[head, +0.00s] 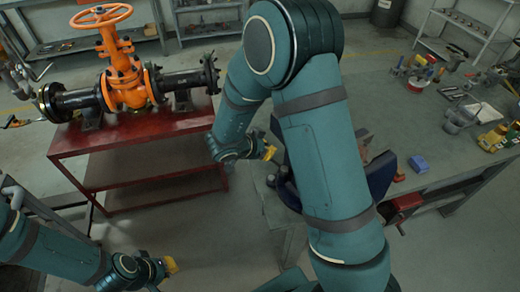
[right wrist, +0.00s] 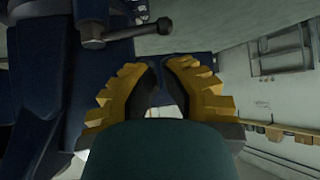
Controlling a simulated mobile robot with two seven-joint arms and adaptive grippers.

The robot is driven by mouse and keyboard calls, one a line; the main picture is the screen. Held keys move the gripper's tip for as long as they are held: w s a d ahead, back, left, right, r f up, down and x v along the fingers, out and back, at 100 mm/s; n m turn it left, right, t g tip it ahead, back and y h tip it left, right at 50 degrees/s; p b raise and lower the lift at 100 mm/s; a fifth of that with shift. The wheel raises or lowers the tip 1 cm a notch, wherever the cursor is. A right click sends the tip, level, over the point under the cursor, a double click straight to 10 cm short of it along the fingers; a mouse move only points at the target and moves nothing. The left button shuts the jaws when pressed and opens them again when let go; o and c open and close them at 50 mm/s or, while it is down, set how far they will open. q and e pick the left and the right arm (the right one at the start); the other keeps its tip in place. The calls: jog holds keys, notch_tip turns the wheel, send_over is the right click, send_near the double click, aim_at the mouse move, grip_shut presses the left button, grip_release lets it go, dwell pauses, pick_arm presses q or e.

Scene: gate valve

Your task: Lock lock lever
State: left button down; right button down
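No part is clearly marked as the lock lever. A short grey metal lever with a rounded end (right wrist: 125,31) sticks out of a dark blue body at the top of the right wrist view. A dark blue vise-like body (head: 381,173) shows in the head view, partly hidden behind my right arm. My right gripper (head: 268,151) is left of it; in the right wrist view its yellow fingers (right wrist: 159,75) have a narrow gap with nothing held, below and apart from the lever. My left gripper (head: 172,265) is low at the left, away from everything; its opening is unclear.
An orange gate valve (head: 124,88) on black pipes stands on a red table (head: 140,150). A grey bench (head: 440,150) at the right carries a blue box (head: 419,164) and several tools. A red part (head: 405,203) is at its front edge. The floor between table and bench is free.

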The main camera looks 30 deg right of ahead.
pick_arm(q)
jog(key=shift+s+f+b, duration=0.2)
jog(key=shift+f+b, duration=0.25)
jog(key=shift+f, duration=0.15)
pick_arm(e)
jog(key=shift+x, duration=2.25)
pick_arm(q)
jog(key=shift+s+r, duration=0.1)
pick_arm(e)
jog(key=shift+w, duration=0.1)
pick_arm(q)
jog(key=shift+s+a+r+p, duration=0.2)
jog(key=shift+s+a+p, duration=0.1)
jog(key=shift+s+a, duration=0.3)
pick_arm(e)
jog(key=shift+a+n+t, duration=0.3)
jog(key=shift+n+t, duration=0.1)
jog(key=shift+n, duration=0.1)
